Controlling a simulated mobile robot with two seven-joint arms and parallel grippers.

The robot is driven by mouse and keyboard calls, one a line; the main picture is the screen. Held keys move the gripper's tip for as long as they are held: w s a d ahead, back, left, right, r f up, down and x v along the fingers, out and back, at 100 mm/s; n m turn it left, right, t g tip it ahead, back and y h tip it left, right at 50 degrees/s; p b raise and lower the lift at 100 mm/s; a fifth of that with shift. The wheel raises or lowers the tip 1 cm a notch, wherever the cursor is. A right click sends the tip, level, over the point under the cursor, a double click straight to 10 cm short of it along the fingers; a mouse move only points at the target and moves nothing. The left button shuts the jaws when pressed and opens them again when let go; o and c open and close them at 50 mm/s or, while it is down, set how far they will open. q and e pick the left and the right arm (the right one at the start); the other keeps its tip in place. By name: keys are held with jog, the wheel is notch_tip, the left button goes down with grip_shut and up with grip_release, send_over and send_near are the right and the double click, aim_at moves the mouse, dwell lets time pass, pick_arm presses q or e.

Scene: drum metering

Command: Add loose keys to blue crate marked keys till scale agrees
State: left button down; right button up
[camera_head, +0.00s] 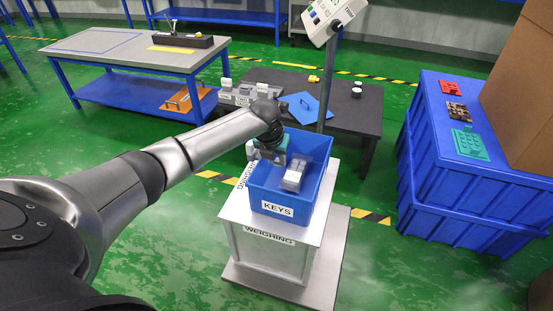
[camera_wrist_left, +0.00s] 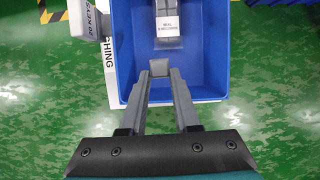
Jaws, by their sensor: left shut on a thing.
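The blue crate (camera_head: 318,165) labelled KEYS stands on the white weighing scale (camera_head: 232,208). In the left wrist view I look down into the crate (camera_wrist_left: 217,60). A grey pack (camera_head: 293,178) with a white label lies inside; it also shows in the left wrist view (camera_wrist_left: 168,28). My left gripper (camera_head: 273,156) is over the crate's left part. My right gripper is out of view.
A grey object marked "20 KEYS" (camera_wrist_left: 88,20) is beside the crate's left wall. A dark table (camera_head: 345,125) behind holds a blue clipboard-like item (camera_head: 300,106) and grey containers (camera_head: 243,94). Large blue bins (camera_head: 470,190) stand at right. Green floor is clear in front.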

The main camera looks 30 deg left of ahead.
pick_arm(q)
jog(key=shift+f, duration=0.15)
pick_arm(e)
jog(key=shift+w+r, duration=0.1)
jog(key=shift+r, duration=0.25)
pick_arm(q)
jog(key=shift+w, duration=0.15)
jog(key=shift+w+a, duration=0.1)
jog(key=shift+w, duration=0.15)
jog(key=shift+f, duration=0.1)
dwell(0.3)
